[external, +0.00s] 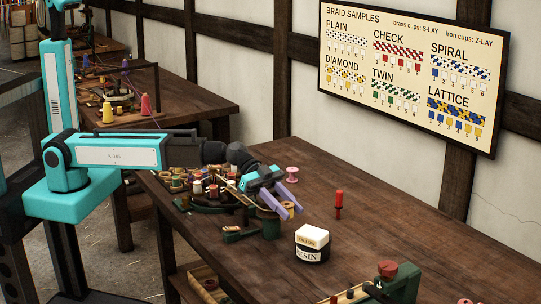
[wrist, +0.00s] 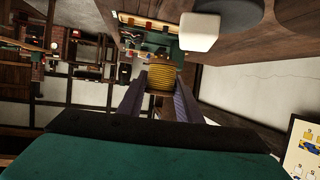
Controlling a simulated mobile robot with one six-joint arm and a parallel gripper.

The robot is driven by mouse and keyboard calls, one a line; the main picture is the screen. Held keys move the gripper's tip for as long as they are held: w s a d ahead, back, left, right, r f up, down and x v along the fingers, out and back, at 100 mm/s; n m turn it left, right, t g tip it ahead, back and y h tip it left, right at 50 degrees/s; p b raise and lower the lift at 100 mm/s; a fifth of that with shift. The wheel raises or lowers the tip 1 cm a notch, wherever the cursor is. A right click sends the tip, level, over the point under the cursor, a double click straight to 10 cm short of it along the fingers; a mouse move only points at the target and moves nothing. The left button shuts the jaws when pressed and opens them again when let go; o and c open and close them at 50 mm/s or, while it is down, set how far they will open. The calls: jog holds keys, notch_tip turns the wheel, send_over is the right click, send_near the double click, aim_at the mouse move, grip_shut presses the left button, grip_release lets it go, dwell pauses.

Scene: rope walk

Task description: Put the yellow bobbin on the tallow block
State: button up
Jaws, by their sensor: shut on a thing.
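The yellow bobbin (wrist: 162,78) sits between the two purple fingers of my gripper (wrist: 160,88) in the wrist view, and my gripper is shut on it. In the external view my gripper (external: 284,202) is over the table, with the bobbin (external: 289,210) partly hidden at its fingers. The block also shows in the wrist view (wrist: 198,33), apart from the bobbin.
A red peg-like piece (external: 339,203) stands upright behind the block, and a pink spool (external: 292,174) is behind my gripper. Several spools crowd the left. A red-and-green device (external: 397,280) is at front right.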

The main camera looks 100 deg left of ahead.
jog(key=p, duration=0.1)
send_over(304, 235)
jog(key=shift+s+a+f, duration=0.1)
jog(key=shift+s+f, duration=0.1)
jog(key=shift+s, duration=0.15)
jog(key=shift+w+p, duration=0.3)
jog(key=shift+w, duration=0.25)
jog(key=shift+s+f+p, duration=0.1)
jog(key=shift+f+p, duration=0.55)
jog(key=shift+f, duration=1.15)
jog(key=shift+f+b, duration=0.2)
jog(key=shift+b, duration=0.1)
jog(key=o, duration=1)
jog(key=shift+r+p, duration=0.3)
jog(key=shift+p, duration=0.1)
